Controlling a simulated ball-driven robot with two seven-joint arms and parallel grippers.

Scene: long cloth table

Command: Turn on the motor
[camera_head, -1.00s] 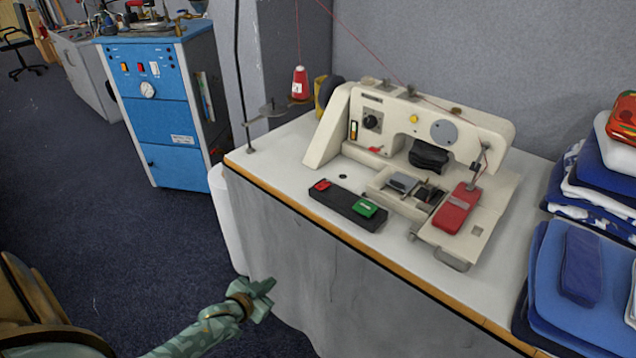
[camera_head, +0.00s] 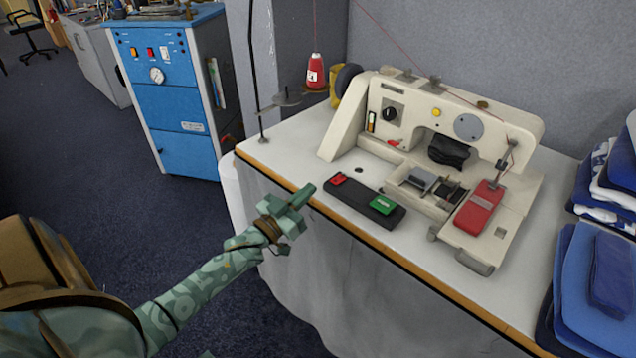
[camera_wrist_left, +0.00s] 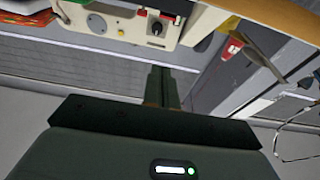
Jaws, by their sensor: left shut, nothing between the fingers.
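A long black switch box (camera_head: 362,203) lies on the white table top in front of the sewing machine (camera_head: 445,125). It has a red button (camera_head: 338,179) at its left end and a green button (camera_head: 382,203) at its right end. My left gripper (camera_head: 306,194) is shut and empty. In the head view it appears by the table's front edge, just left of the red button and apart from it. Its closed fingers (camera_wrist_left: 162,85) also show in the left wrist view, with the machine's dark knob (camera_wrist_left: 156,29) beyond. My right gripper is out of view.
The table's wooden front edge (camera_head: 420,272) runs below the switch box. A red thread cone (camera_head: 315,71) stands left of the machine. Folded blue cloths (camera_head: 590,285) are stacked at the right. A blue cabinet (camera_head: 165,95) stands at the back left.

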